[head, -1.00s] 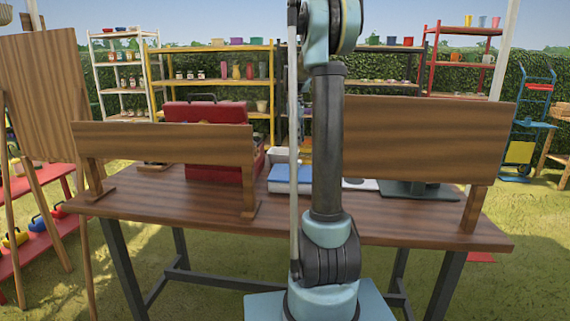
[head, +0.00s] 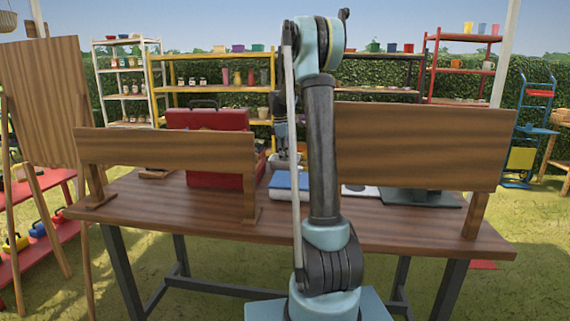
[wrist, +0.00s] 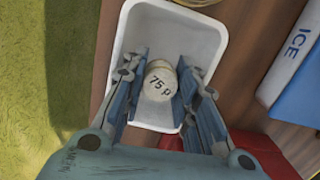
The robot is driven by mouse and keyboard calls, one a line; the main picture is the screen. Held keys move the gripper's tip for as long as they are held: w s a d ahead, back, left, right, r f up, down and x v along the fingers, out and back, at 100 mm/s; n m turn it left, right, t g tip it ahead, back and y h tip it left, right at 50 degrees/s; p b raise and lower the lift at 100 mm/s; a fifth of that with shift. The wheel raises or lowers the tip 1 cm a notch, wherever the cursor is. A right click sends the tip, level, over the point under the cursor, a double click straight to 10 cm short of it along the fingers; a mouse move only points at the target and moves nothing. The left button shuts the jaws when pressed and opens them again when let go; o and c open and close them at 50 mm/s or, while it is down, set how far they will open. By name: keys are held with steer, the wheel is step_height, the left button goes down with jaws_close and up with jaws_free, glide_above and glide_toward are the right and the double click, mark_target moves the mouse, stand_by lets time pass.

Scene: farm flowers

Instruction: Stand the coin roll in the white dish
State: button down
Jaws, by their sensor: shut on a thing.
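The coin roll (wrist: 160,84), a pale cylinder with "75 p" on its end, is between my gripper's fingers (wrist: 160,92) in the wrist view. My gripper is shut on it. The printed end faces the camera. The white dish (wrist: 178,22), a rectangular tray with raised walls, lies beneath and around the roll in that view. I cannot tell whether the roll touches the dish floor. In the head view my gripper (head: 284,160) is partly visible left of my arm, over the far part of the table. I cannot make out the roll or dish there.
A blue and white box marked ICE (wrist: 300,75) lies right of the dish. A red case (head: 218,122) stands left on the wooden table (head: 170,205). Wooden boards (head: 165,147) (head: 425,145) stand along the near edge. A dark stand (head: 420,197) is at right.

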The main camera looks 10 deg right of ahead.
steer(key=shift+f, duration=1.35)
steer(key=shift+f, duration=0.15)
steer(key=c, duration=1.5)
jaws_free()
steer(key=shift+c, duration=0.2)
steer(key=r, duration=0.4)
steer(key=a+r, duration=0.1)
steer(key=r, duration=0.7)
steer(key=shift+w+a+r, duration=0.15)
